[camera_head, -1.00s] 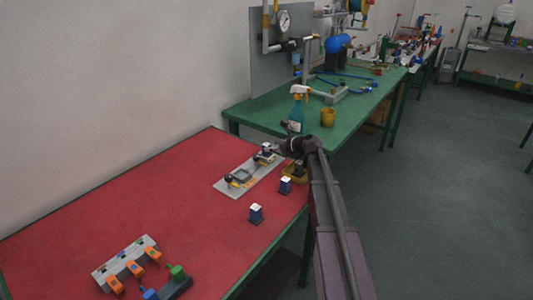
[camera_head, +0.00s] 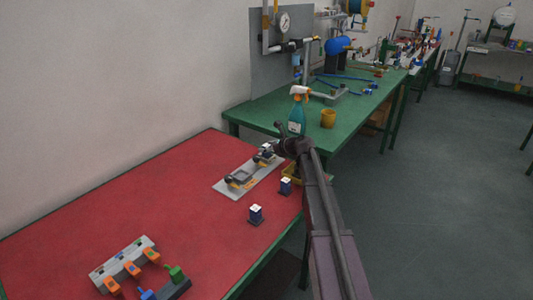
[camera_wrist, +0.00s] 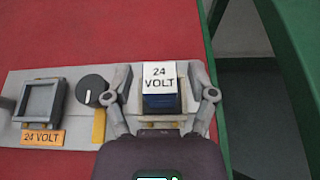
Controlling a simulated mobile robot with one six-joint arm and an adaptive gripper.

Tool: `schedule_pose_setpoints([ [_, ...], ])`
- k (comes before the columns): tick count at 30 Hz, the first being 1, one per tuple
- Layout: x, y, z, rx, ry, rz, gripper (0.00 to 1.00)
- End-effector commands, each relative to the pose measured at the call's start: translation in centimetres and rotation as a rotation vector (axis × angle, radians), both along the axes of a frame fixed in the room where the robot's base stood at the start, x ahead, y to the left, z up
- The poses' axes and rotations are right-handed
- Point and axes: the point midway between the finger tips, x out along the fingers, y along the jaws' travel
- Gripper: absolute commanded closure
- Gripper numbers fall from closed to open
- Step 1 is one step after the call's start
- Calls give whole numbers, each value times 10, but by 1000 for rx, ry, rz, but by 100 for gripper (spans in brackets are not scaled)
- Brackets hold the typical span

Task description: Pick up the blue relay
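A blue relay (camera_wrist: 160,101) with a white top marked "24 VOLT" stands upright in a socket on a grey panel (camera_wrist: 60,80). It also shows near the far end of the panel in the head view (camera_head: 266,148). My gripper (camera_wrist: 161,95) is open, with one finger on each side of this relay. A gap seems to remain between the relay and each finger. In the head view my gripper (camera_head: 275,150) is small and partly hidden by my arm. Two more blue relays with white tops, one nearer (camera_head: 256,214) and one farther (camera_head: 286,186), stand loose on the red table.
The grey panel carries an empty square socket (camera_wrist: 41,101) and a black knob (camera_wrist: 93,90). The red table (camera_head: 120,210) has free room left of the panel. A block with orange parts (camera_head: 123,262) lies at its front. A green table (camera_head: 245,116) adjoins behind.

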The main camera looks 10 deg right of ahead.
Motion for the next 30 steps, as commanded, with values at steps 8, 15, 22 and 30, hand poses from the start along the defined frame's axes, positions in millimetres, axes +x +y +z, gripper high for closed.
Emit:
schedule_pose_setpoints([
  [8, 0, 0, 0, 0, 0, 0, 100],
  [15, 0, 0, 0, 0, 0, 0, 100],
  [22, 0, 0, 5, 0, 0, 0, 100],
  [30, 0, 0, 22, 0, 0, 0, 100],
])
